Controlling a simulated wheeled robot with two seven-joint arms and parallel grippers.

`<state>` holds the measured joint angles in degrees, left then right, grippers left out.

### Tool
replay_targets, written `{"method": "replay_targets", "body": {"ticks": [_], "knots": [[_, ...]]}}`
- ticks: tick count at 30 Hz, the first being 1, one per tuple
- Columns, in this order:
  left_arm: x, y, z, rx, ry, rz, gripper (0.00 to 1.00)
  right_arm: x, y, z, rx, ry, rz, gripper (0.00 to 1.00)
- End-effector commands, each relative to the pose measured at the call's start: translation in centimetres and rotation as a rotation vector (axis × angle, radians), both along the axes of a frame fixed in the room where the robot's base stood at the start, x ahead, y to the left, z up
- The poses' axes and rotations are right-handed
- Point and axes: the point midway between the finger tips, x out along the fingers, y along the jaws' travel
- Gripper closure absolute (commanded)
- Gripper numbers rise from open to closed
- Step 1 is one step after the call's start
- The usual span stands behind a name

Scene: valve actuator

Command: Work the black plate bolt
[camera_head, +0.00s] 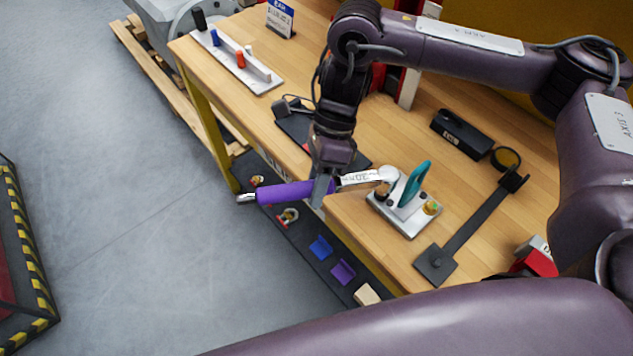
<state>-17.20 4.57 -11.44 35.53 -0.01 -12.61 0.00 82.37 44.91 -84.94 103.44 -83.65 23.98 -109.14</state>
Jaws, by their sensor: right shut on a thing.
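My right gripper (321,192) is shut on the purple handle of a wrench-like tool (285,192), at the table's front edge. The tool lies nearly level, its silver end sticking out to the left past the edge. Its pale labelled shaft and round head (388,175) reach right to a metal fixture (408,217) with an upright teal part (415,183) and a brass-coloured fitting (432,208). I cannot tell whether the head touches the fixture. A dark plate (296,127) lies behind the gripper, partly hidden by my arm; I cannot make out a bolt on it. My left gripper is not in view.
On the wooden table (350,225) are a rack with coloured pegs (235,58), a black box (461,134), a black stand (437,263) with a long bar, and a red item (537,262). A lower shelf (300,235) holds small coloured parts. Open floor lies left.

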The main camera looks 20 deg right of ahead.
Motion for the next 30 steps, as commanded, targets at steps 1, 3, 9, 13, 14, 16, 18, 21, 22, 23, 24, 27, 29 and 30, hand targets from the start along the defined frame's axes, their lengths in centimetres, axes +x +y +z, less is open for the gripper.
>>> {"method": "replay_targets", "body": {"ticks": [1, 3, 9, 13, 14, 16, 18, 21, 22, 23, 24, 27, 29, 30], "knots": [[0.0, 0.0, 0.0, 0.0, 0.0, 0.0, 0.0, 0.0, 0.0, 0.1, 0.001, -0.001, 0.0, 1.0], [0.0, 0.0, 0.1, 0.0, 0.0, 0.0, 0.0, 0.0, 0.1, 0.1, 0.0, -0.003, 0.001, 1.0], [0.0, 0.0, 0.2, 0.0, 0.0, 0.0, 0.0, 0.0, 0.1, 0.1, -0.001, -0.005, 0.002, 1.0], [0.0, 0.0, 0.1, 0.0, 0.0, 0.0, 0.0, 0.0, 0.1, 0.1, 0.0, -0.005, 0.001, 1.0], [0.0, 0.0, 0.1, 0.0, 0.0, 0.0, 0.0, 0.0, 0.1, 0.0, 0.0, -0.004, 0.001, 1.0], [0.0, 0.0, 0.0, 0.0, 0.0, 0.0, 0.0, 0.0, 0.1, -0.1, 0.0, -0.004, 0.001, 1.0], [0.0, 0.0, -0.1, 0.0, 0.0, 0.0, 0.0, 0.0, 0.1, -0.2, 0.0, -0.004, 0.001, 1.0], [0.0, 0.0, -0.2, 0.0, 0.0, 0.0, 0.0, 0.0, 0.1, -0.4, 0.0, -0.004, 0.001, 1.0], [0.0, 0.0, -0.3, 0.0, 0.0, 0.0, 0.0, 0.0, 0.1, -0.5, 0.0, -0.004, 0.001, 1.0], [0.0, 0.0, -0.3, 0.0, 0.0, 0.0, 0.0, 0.0, 0.1, -0.5, 0.0, -0.004, 0.001, 1.0], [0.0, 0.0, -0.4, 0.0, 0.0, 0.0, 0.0, 0.0, 0.1, -0.6, 0.0, -0.004, 0.001, 1.0], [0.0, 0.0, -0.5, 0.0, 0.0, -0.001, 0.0, 0.0, 0.1, -0.8, 0.0, -0.004, 0.001, 1.0], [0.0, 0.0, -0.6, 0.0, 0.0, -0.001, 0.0, 0.0, 0.1, -0.9, 0.0, -0.004, 0.001, 1.0], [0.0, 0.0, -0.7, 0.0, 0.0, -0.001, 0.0, 0.0, 0.1, -1.0, 0.0, -0.004, 0.001, 1.0]]}}
